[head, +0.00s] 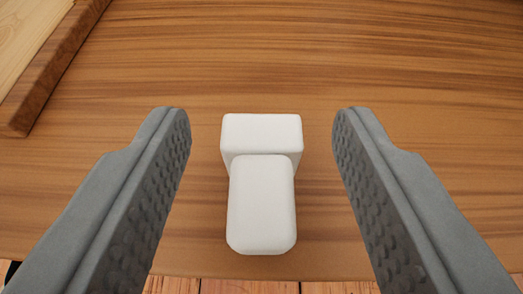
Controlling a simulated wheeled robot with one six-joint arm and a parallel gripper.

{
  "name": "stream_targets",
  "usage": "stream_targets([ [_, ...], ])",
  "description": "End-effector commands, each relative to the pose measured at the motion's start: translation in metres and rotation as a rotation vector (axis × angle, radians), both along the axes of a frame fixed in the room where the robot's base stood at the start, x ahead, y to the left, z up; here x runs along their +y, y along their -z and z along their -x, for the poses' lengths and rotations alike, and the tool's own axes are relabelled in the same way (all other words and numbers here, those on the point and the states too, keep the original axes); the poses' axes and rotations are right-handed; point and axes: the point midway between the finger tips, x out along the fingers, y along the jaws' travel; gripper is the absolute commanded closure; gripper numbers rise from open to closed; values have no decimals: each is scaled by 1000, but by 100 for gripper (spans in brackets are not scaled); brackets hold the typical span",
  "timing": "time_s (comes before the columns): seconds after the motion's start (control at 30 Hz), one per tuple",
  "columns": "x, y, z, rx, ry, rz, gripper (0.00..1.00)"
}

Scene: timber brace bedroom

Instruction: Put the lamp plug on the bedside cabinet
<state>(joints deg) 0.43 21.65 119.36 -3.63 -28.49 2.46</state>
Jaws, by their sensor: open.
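A white object made of two joined rounded blocks, which I take to be the lamp plug (262,205), is on or just above a brown wood-grain surface (420,70). I cannot tell whether this surface is the bedside cabinet. My gripper (262,125) is open, with one grey finger on each side of the plug. There is a clear gap between the plug and each finger, and neither touches it. The plug is fully in view.
A raised wooden edge (50,70) with a paler wooden panel (25,35) lies at the upper left. The surface's near edge runs along the bottom, with lighter planks (250,286) below it. The surface beyond the plug is clear.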

Motion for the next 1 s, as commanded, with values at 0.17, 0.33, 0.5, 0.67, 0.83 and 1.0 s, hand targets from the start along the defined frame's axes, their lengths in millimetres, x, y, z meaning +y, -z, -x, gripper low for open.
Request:
stream_targets([
  [0.17, 0, -4, 8, 0, 0, 0, 51],
  [0.33, -1, -13, 29, -1, 0, 0, 51],
  [0.5, -1, -24, 55, -1, 0, 0, 51],
  [0.67, -2, -33, 79, -1, 0, 0, 51],
  [0.83, -3, -44, 103, -1, 0, 0, 51],
  [1.0, -3, -54, 126, -2, 0, 0, 51],
])
